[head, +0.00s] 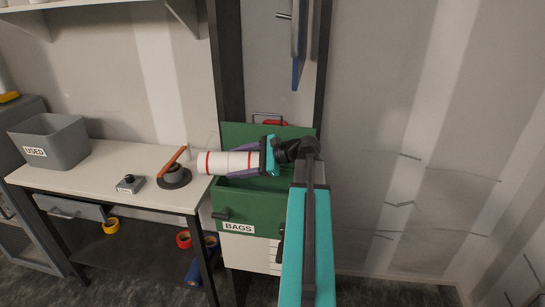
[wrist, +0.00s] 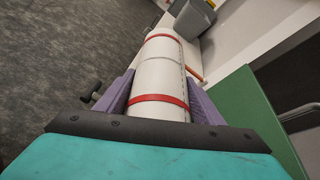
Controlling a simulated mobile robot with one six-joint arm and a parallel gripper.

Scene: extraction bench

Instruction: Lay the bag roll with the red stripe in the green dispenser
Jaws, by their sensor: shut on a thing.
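The white bag roll with red stripes (head: 216,163) is held sideways in my gripper (head: 245,160), whose purple fingers are shut on it. In the wrist view the roll (wrist: 159,78) points away from me between the two fingers (wrist: 160,95), with a red stripe near each end of its visible part. The green dispenser (head: 233,203), labelled BAGS, is an open-topped box with a higher back panel. The gripper and roll are above its opening, and the roll's left end sticks out past the box's left side. The inside of the dispenser is mostly hidden.
A white bench (head: 95,167) stands left of the dispenser. On it are a grey bin (head: 62,150) marked USED, a small grey device (head: 130,184) and a round dark stand (head: 174,178) with an orange handle.

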